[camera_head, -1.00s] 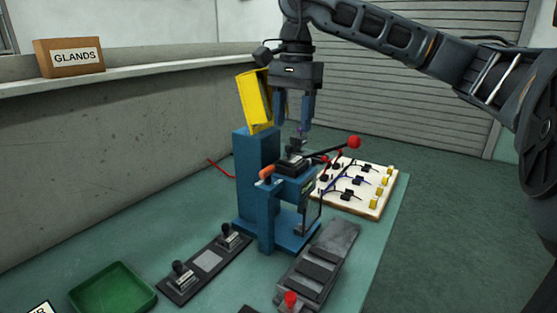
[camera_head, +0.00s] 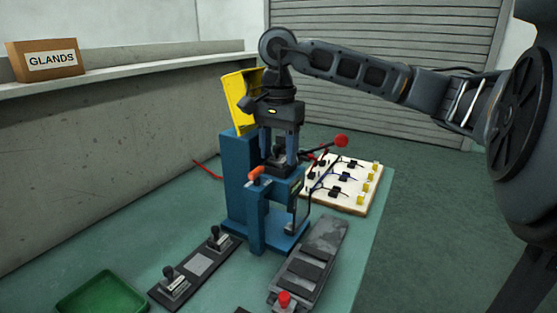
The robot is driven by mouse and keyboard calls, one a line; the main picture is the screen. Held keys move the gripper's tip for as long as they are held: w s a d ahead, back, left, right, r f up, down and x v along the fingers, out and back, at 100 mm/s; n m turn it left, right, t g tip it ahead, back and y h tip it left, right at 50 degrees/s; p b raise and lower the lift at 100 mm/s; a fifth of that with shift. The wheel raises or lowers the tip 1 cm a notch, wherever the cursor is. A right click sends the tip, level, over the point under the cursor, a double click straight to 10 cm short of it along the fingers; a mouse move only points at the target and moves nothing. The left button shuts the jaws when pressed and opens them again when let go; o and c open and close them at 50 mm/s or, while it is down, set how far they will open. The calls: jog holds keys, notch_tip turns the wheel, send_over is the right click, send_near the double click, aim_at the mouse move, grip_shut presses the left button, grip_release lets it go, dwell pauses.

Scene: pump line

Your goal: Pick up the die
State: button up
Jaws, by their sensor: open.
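A dark die (camera_head: 280,157) with a knob on top sits on the bed of the blue press (camera_head: 242,185). My gripper (camera_head: 278,161) points straight down over the press bed, with its blue-grey fingers open on either side of the die's knob. I cannot tell whether the fingers touch the die. The die's lower part is partly hidden by the press and the fingers. Two more dark knobbed dies, one at the front (camera_head: 173,282) and one behind it (camera_head: 217,238), stand on a black rack (camera_head: 200,264) at front left.
A raised yellow guard (camera_head: 240,102) stands close behind my gripper. A red-knobbed lever (camera_head: 341,141) reaches out to the right. A white board (camera_head: 353,203) with wired parts lies at right. A green tray (camera_head: 102,296) and a GLANDS box (camera_head: 46,61) are at left.

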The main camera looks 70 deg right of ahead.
jog(key=shift+c, duration=0.3)
jog(key=c, duration=1)
jog(key=shift+o, duration=0.2)
jog(key=shift+r, duration=0.15)
